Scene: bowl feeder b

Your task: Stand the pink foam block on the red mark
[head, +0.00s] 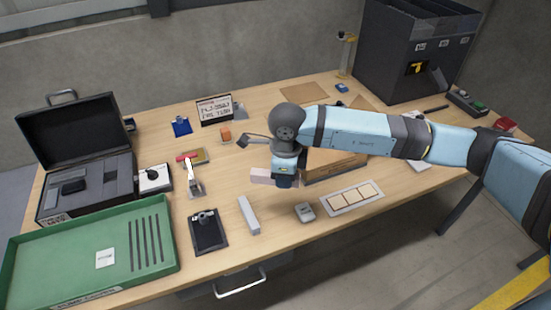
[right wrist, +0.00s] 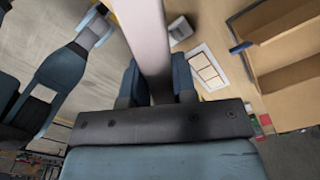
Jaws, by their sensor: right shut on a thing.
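My right gripper (head: 285,180) is shut on the pink foam block (head: 261,176) and holds it over the middle of the table. In the head view the block lies lengthwise, sticking out to the left of the jaws. In the right wrist view the pale pink block (right wrist: 143,35) runs up from between the fingers (right wrist: 157,85). I cannot make out a red mark on the table; the arm and held block hide part of the top. My left gripper is not seen in the head view.
A wooden box (head: 338,164) stands right beside the gripper. A pale grey bar (head: 248,214), a small grey device (head: 305,211) and a white tray (head: 331,203) of square tiles lie at the front. A green tray (head: 93,287) and an open black case (head: 85,140) fill the left.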

